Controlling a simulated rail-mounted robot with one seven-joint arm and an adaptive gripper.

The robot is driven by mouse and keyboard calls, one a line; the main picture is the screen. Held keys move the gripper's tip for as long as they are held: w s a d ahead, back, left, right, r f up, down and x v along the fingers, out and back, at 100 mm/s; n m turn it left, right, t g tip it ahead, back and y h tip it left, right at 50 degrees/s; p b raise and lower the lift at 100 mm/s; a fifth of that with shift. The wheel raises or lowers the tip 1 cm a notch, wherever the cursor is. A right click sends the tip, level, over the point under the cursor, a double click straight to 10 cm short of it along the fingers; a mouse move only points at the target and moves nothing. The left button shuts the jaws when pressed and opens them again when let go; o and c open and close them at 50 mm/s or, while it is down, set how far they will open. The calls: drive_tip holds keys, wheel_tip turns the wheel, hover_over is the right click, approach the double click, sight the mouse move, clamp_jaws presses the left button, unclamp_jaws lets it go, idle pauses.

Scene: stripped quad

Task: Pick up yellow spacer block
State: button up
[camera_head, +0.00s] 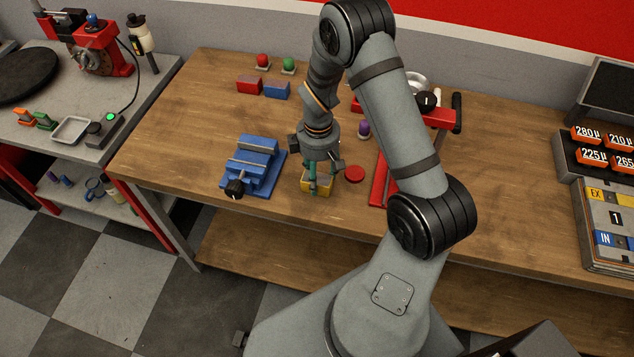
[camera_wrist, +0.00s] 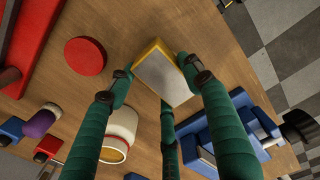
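The yellow spacer block (camera_head: 322,187) sits on the wooden workbench, between the blue vise and a red disc. In the wrist view the block (camera_wrist: 166,72) shows a grey top face with yellow edges. My gripper (camera_head: 316,180) points down over it, with green fingers partly hiding it in the head view. In the wrist view the gripper (camera_wrist: 154,70) has its fingers spread, with fingertips at the left and right of the block and a third finger below. I cannot tell whether any fingertip touches the block.
The blue vise (camera_head: 255,165) stands close on the left. The red disc (camera_head: 355,174) lies close on the right, beside a red frame (camera_head: 379,180). A white and yellow cylinder (camera_wrist: 119,133) is near the fingers. Red (camera_head: 249,85) and blue (camera_head: 277,90) blocks lie farther back.

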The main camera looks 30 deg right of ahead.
drive_tip(key=c, duration=1)
drive_tip(key=shift+w+r, duration=0.1)
drive_tip(key=shift+w, duration=0.05)
